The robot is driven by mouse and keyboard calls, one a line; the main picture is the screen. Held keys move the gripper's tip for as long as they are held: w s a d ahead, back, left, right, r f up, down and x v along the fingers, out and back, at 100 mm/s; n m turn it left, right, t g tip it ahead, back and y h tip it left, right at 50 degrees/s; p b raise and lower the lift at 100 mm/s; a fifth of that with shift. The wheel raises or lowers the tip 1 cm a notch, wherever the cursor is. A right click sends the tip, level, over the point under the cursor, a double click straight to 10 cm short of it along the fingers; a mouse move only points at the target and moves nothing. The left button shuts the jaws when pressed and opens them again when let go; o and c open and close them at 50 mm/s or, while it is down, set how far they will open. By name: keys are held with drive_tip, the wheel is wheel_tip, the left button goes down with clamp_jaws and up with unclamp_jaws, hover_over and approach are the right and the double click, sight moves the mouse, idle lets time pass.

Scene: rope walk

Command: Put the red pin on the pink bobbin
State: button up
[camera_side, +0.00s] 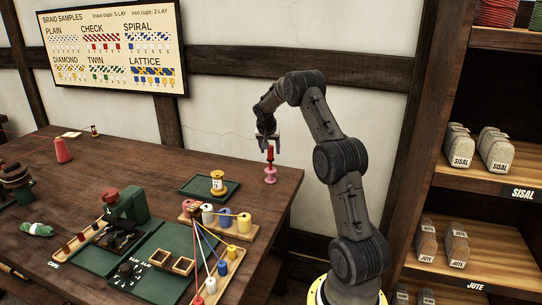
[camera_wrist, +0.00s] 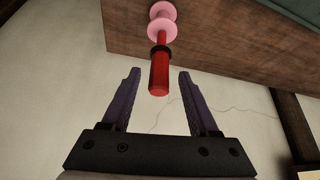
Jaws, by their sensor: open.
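The red pin (camera_side: 270,154) stands upright on the pink bobbin (camera_side: 270,174), near the right end of the table. In the wrist view the red pin (camera_wrist: 159,75) has a dark collar beside the pink bobbin (camera_wrist: 162,20), and its lower end, if any, inside the bobbin is hidden. My gripper (camera_side: 269,146) is open, just above the bobbin at the pin's top. In the wrist view my gripper (camera_wrist: 159,77) has its two fingers apart, one on each side of the pin's free end, with a gap on both sides.
A green tray (camera_side: 190,185) with a yellow spool (camera_side: 218,183) lies left of the bobbin. A wooden rack of coloured spools (camera_side: 243,222) with threads stands in front. A green machine (camera_side: 126,207) is further left. The table's right edge is close to the bobbin.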

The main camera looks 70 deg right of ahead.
drive_tip(key=a+r+n+t+y, duration=0.1)
drive_tip(key=a+r+n, duration=0.1)
drive_tip(key=a+r, duration=0.55)
drive_tip(key=a+r+n+t, duration=0.15)
drive_tip(key=a+r, duration=0.25)
drive_tip(key=a, duration=0.7)
drive_tip(key=a+r+n+y, duration=0.1)
drive_tip(key=a+r+n, duration=0.3)
drive_tip(key=a, duration=0.5)
drive_tip(key=s+a+f+n+t+y, duration=0.1)
drive_tip(key=s+a+n, duration=0.7)
drive_tip(key=s+a, duration=1.1)
drive_tip(key=a+t+y, duration=0.1)
drive_tip(key=a+y, duration=0.1)
drive_tip(key=a, duration=0.2)
drive_tip(key=shift+s+f+y, duration=0.25)
drive_tip(key=shift+f+y, duration=0.05)
drive_tip(key=shift+y, duration=0.1)
drive_tip(key=shift+n, duration=0.25)
